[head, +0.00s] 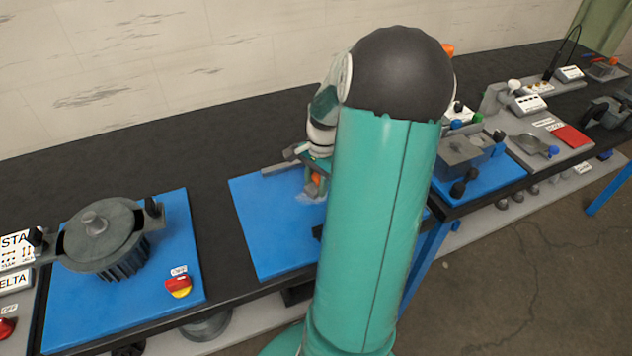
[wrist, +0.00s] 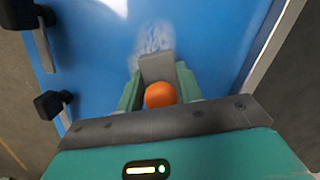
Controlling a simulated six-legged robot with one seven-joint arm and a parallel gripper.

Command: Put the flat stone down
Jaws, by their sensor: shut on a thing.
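My gripper (wrist: 158,80) is shut on a grey, flat-faced piece, which I take for the flat stone (wrist: 157,66), in the wrist view. The stone sticks out past the green fingers, over a blue panel (wrist: 205,40). An orange rounded part sits between the fingers, behind the stone. In the head view my gripper (head: 315,184) is low over the middle blue panel (head: 262,240), partly hidden behind my arm. I cannot make out the stone there, nor tell whether it touches the panel.
A pale scuffed patch (wrist: 152,38) marks the panel just beyond the stone. More devices, including a grey box (head: 462,158), crowd the bench to the right. The panel's left part is clear.

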